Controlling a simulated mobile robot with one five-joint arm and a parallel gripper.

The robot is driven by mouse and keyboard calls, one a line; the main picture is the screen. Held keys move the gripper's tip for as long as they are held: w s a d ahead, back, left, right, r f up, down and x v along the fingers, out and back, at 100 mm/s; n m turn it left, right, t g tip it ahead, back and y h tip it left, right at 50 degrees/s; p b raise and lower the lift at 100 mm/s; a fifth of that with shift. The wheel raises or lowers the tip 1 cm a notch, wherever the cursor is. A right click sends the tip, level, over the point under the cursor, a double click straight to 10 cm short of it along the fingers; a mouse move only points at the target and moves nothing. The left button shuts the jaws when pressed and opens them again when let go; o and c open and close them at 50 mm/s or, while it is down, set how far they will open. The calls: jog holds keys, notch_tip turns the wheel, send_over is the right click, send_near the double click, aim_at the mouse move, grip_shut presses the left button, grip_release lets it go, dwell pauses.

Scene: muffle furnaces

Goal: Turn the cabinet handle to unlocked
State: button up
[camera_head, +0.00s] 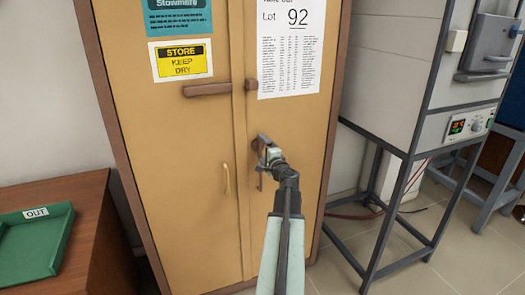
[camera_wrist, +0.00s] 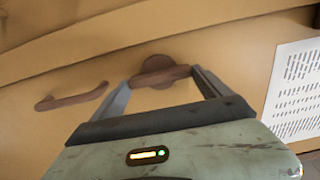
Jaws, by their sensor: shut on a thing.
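The tan cabinet (camera_head: 175,140) stands upright with its two doors shut. A brown turn handle with a round base is on the right-hand door near the seam; in the wrist view the handle (camera_wrist: 160,76) lies between my two fingers, its bar roughly along the line between them. My gripper (camera_head: 265,152) is at this handle in the head view and hides most of it. It is shut on the handle, with a finger at each end of the bar in the wrist view (camera_wrist: 160,80). Whether the lock is open cannot be read from the handle.
A brown horizontal bar (camera_head: 210,90) is higher up on the left door, beside a brown knob (camera_head: 251,85). A pull handle (camera_head: 227,180) is on the left door. A furnace on a metal stand (camera_head: 405,170) is at right. A green tray (camera_head: 35,245) sits on a brown table at left.

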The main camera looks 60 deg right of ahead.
jog(key=o, duration=1.2)
jog(key=shift+c, duration=0.2)
jog(key=shift+a, duration=0.1)
jog(key=v, duration=0.7)
jog(key=shift+s+a, duration=0.25)
jog(key=shift+w, duration=0.1)
